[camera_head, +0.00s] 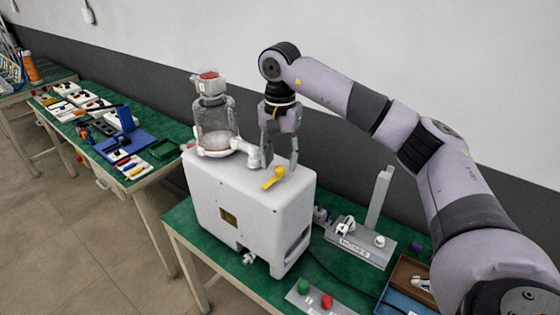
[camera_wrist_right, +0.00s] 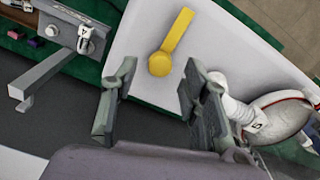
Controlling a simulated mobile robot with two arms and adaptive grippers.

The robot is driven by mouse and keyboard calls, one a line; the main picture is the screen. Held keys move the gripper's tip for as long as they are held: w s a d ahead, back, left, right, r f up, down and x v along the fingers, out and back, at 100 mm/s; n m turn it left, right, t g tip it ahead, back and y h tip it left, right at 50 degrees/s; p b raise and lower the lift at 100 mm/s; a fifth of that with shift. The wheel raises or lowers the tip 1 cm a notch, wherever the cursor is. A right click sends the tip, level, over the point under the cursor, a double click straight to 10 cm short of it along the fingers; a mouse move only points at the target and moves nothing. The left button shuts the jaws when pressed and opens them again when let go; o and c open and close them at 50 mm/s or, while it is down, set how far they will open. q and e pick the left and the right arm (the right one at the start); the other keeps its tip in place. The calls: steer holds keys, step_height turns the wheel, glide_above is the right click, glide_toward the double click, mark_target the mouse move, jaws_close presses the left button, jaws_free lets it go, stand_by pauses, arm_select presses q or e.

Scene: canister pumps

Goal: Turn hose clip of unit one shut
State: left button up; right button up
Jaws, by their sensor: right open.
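A white pump unit (camera_head: 240,205) stands on the green bench. On its top is a yellow lever (camera_head: 275,178) with a round end, which may be the hose clip; it also shows in the wrist view (camera_wrist_right: 170,45). A clear canister (camera_head: 215,125) with a red-topped cap stands on the unit, with a white elbow fitting (camera_head: 248,152) at its side; the fitting shows in the wrist view (camera_wrist_right: 238,110). My right gripper (camera_head: 280,152) is open and empty, pointing down just above the lever. Its fingers (camera_wrist_right: 158,90) appear apart from the lever. My left gripper is not in view.
A grey fixture with an upright post (camera_head: 362,242) stands right of the unit. A panel with green and red buttons (camera_head: 315,300) lies in front. A brown tray (camera_head: 410,275) is at the right. Another bench (camera_head: 165,165) with several parts is at the left.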

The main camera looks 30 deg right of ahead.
steer(key=shift+f, duration=0.9)
steer(key=shift+c, duration=0.2)
jaws_close()
